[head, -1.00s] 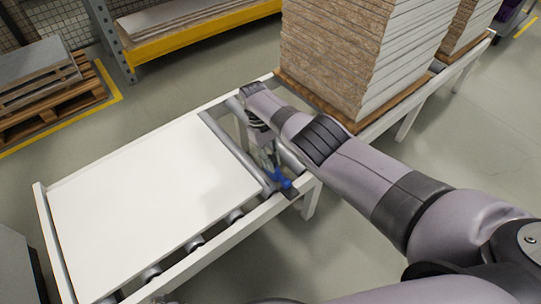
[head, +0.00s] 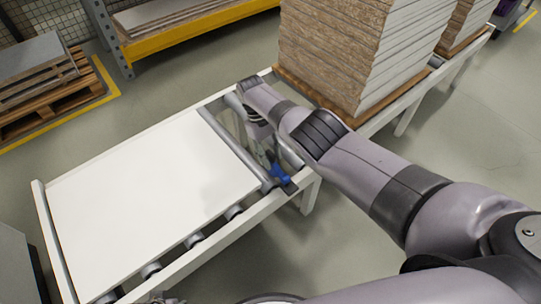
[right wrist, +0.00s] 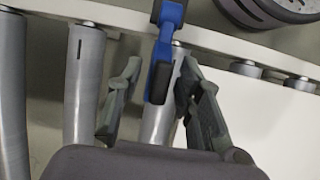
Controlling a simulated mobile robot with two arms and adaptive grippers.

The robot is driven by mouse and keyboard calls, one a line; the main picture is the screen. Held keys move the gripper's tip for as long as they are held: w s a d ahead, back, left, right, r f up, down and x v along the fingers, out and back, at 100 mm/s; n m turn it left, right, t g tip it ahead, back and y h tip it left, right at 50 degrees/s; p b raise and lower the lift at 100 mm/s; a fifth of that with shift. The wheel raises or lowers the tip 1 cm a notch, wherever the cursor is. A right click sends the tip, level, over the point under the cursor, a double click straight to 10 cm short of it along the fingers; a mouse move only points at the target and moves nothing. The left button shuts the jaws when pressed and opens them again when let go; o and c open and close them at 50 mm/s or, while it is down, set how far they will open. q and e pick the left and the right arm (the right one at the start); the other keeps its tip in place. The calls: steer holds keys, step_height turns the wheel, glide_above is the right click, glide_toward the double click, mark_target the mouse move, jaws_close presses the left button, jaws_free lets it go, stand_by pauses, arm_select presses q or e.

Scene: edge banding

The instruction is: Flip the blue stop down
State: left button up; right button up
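The blue stop (head: 280,174) sits at the right end of the roller table's near rail, beside the white panel. In the right wrist view the blue stop (right wrist: 171,40) has a blue arm and a dark pad, and it reaches in between my fingers. My right gripper (head: 266,153) is over the rollers at the stop, partly hidden by its own arm in the head view. In the right wrist view my right gripper (right wrist: 160,78) is open, one finger on each side of the stop, with gaps visible. My left gripper is not in view.
The white panel (head: 150,205) lies on the roller table (head: 215,240). A tall stack of boards (head: 345,60) stands on the conveyor just beyond my right arm. A pallet with boards (head: 35,95) and a yellow rack (head: 200,32) are at the back left.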

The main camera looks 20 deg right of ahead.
steer(key=v, duration=0.7)
steer(key=shift+r, duration=0.1)
